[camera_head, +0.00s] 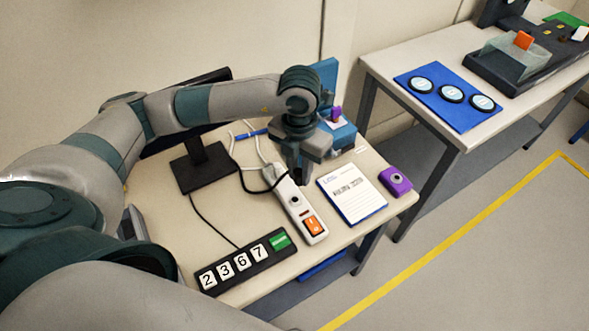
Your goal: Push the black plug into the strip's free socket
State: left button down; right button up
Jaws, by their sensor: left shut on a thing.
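The white power strip (306,212) lies on the near table, running from under my left gripper toward the front. It has an orange switch (314,226) at its near end and a round socket (295,199) in view. My left gripper (296,178) points down over the strip's far end and is shut on the black plug, which the fingers mostly hide. A black cable (243,181) loops from the left to the gripper. I cannot tell whether the plug touches the strip or sits in a socket. My right gripper is not in view.
A notepad (352,200) lies right of the strip, with a purple device (395,181) beyond it. A black number panel (243,261) lies front left. A monitor (205,165) stands behind left. A second table (400,58) with a blue mat (446,97) stands right.

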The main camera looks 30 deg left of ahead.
pick_arm(q)
jog(key=n, duration=0.4)
jog(key=shift+a+f+p, duration=0.2)
jog(key=shift+p, duration=0.1)
jog(key=n, duration=0.3)
jog(key=shift+w+a+f+n, duration=0.1)
jog(key=shift+a+f+n, duration=0.15)
jog(key=shift+n, duration=0.15)
jog(key=n, duration=0.2)
jog(key=n+p, duration=0.1)
jog(key=shift+a+f+n, duration=0.15)
jog(key=shift+f+n, duration=0.1)
jog(key=shift+n, duration=0.05)
jog(key=n, duration=0.3)
jog(key=shift+a+f+n, duration=0.2)
jog(key=shift+f+n, duration=0.1)
jog(key=shift+f, duration=0.2)
jog(key=b, duration=0.4)
send_over(295, 199)
jog(key=shift+f, duration=3.2)
jog(key=shift+f+b, duration=0.5)
jog(key=shift+f, duration=0.1)
